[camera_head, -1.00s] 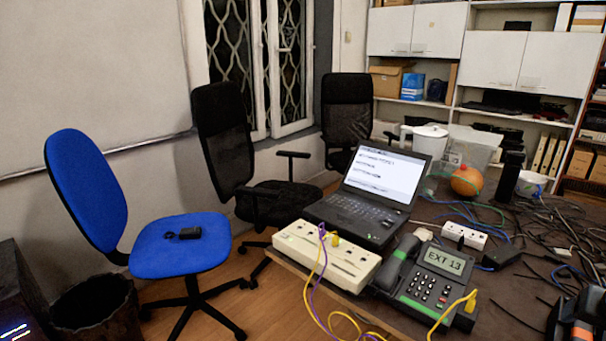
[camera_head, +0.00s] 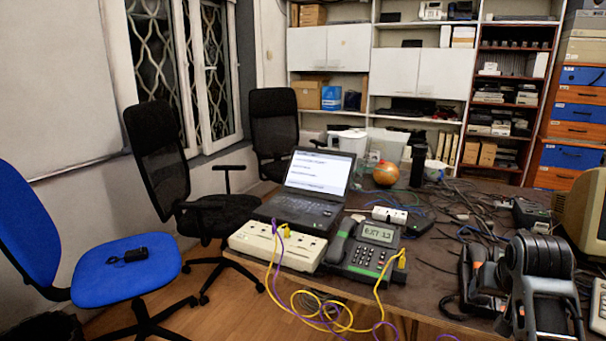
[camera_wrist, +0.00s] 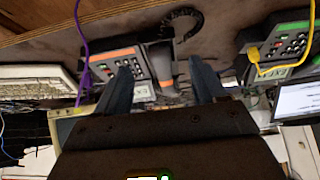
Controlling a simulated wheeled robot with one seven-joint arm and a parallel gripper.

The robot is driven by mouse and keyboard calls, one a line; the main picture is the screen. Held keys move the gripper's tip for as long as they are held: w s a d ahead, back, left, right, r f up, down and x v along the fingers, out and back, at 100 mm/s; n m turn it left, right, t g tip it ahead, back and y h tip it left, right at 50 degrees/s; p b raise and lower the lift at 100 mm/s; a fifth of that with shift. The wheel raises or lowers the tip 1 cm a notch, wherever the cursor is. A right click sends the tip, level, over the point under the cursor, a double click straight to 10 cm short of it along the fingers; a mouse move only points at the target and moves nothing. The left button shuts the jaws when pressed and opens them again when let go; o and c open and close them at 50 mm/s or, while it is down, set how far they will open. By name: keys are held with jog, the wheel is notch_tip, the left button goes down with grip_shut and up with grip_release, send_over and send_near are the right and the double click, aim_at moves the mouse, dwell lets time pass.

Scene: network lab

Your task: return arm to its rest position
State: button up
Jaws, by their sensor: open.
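In the wrist view my gripper (camera_wrist: 160,66) is open, its two dark fingers spread with nothing held between them. Beyond the fingers is a desk phone with an orange strip (camera_wrist: 118,58) and a dark handset. In the head view my dark arm (camera_head: 540,275) is at the lower right, over the desk's near right part; the fingertips cannot be made out there. It partly hides a dark device with orange parts (camera_head: 476,272).
The desk (camera_head: 428,288) holds a laptop (camera_head: 318,172), a green-striped phone (camera_head: 368,250) with a yellow cable, a cream box (camera_head: 278,246), tangled cables and a beige monitor (camera_head: 588,212). Yellow and purple cables hang over the front edge. Chairs stand left.

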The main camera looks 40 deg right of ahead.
jog(key=w+a+f+n+t, duration=0.2)
jog(key=a+f+n+t, duration=0.15)
jog(key=a, duration=0.85)
jog(key=w+a+f+n+t, duration=0.2)
jog(key=a+f+n, duration=0.15)
jog(key=a, duration=0.85)
jog(key=s+a+r+n+t+y, duration=0.3)
jog(key=s+a+r, duration=0.2)
jog(key=s+a, duration=0.2)
jog(key=s+a+r+n+t+y, duration=0.3)
jog(key=s+a+r, duration=0.2)
jog(key=a, duration=0.5)
jog(key=s, duration=0.2)
jog(key=shift+s+a, duration=0.2)
jog(key=shift+s, duration=0.2)
jog(key=shift+t, duration=0.25)
